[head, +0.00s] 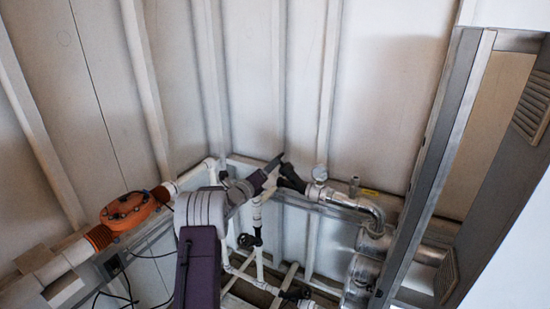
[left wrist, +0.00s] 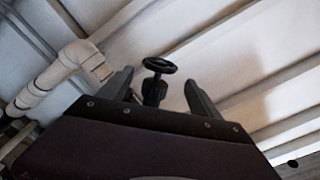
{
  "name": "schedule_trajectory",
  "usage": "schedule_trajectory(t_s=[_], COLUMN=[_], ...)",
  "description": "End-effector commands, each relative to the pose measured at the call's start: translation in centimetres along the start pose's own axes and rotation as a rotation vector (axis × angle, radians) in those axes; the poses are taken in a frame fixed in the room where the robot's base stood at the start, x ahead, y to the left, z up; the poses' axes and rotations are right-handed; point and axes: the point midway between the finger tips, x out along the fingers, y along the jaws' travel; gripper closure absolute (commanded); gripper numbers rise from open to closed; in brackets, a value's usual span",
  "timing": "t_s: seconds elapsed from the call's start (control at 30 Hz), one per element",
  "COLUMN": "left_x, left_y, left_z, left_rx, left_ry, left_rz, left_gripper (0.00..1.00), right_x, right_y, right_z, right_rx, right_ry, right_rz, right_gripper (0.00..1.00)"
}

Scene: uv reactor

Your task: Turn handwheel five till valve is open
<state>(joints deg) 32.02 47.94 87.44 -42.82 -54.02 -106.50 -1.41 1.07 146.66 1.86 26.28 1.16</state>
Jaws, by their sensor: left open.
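A black handwheel (left wrist: 160,65) on a dark valve stem shows in the left wrist view, between and beyond the fingers of my left gripper (left wrist: 159,86). The fingers are apart, one on each side of the stem, and I see no clear contact. No number is readable on the wheel. In the head view my left gripper (head: 277,168) is up at the pipes near the wall, and the wheel in front of it is hard to make out. Another black handwheel (head: 246,241) sits lower on a white vertical pipe. My right gripper is not in view.
An orange round housing (head: 128,210) on a white pipe is at the left. A silver curved pipe (head: 350,203) and a gauge (head: 320,172) are right of my gripper. A grey metal frame (head: 440,170) stands at the right. The ribbed wall above is clear.

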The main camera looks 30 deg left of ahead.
Motion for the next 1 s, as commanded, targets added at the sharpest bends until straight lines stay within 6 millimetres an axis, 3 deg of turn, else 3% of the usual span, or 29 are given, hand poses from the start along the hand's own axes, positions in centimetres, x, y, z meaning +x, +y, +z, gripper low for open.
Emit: schedule_trajectory(t_s=[0.1,0.3,0.7,0.73,0.9,1.0], left_x=[2.7,5.6,6.5,6.5,6.5,6.5], left_y=[-0.4,-0.3,-0.1,-0.1,-0.1,-0.1], left_z=[0.2,0.2,0.0,0.0,0.0,0.0], left_rx=[0.000,0.002,0.001,0.001,0.000,0.001], left_ry=[0.001,0.000,-0.001,-0.001,-0.001,0.000], left_rz=[-0.002,-0.002,0.000,0.000,0.000,0.002], left_gripper=[0.27,0.27,0.27,0.29,0.73,0.73], right_x=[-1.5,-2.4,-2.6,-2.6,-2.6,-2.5], right_y=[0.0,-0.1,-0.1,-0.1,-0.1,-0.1], right_z=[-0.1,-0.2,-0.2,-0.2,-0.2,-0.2], right_rx=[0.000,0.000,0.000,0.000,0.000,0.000], right_ry=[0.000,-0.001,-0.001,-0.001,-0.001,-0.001], right_rz=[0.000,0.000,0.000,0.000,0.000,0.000], right_gripper=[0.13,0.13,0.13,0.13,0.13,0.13])
